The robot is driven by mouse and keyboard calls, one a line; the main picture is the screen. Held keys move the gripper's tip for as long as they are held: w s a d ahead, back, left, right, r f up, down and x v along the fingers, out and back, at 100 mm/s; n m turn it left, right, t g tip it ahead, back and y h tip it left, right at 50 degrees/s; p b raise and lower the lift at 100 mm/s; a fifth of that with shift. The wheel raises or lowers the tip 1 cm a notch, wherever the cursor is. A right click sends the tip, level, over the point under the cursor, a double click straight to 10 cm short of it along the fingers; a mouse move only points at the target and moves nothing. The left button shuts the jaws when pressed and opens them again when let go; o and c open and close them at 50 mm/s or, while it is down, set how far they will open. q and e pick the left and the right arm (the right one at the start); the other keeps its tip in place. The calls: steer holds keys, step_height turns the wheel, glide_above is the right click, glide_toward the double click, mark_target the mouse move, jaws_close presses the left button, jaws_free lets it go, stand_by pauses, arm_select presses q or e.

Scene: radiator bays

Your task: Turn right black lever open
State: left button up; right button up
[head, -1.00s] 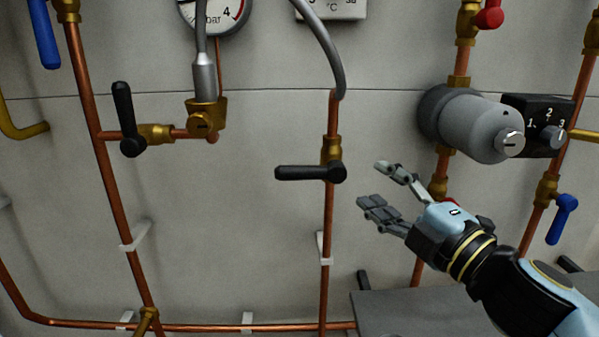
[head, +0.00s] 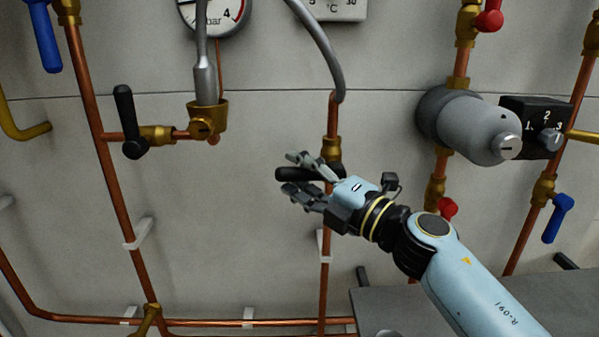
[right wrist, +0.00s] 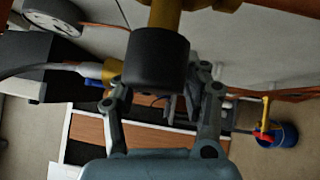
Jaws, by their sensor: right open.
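The right black lever (head: 312,174) sits on a brass valve on the middle copper pipe. Its handle lies level and points left. My right gripper (head: 289,173) is open, with one finger above the handle and the other below it. The gripper hides part of the handle; I cannot tell whether a finger touches it. In the right wrist view, a black rounded part of the lever (right wrist: 158,58) shows between the spread fingers (right wrist: 160,98). The left black lever (head: 127,120) points up at its own valve. My left gripper is not in view.
A grey cylinder (head: 470,125) and a black dial box (head: 528,120) stick out at the right. A grey hose (head: 325,50) hangs above the lever. A red knob (head: 447,208) is near my right arm. A grey surface (head: 480,290) lies below.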

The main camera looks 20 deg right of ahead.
jaws_close()
stand_by(0.4)
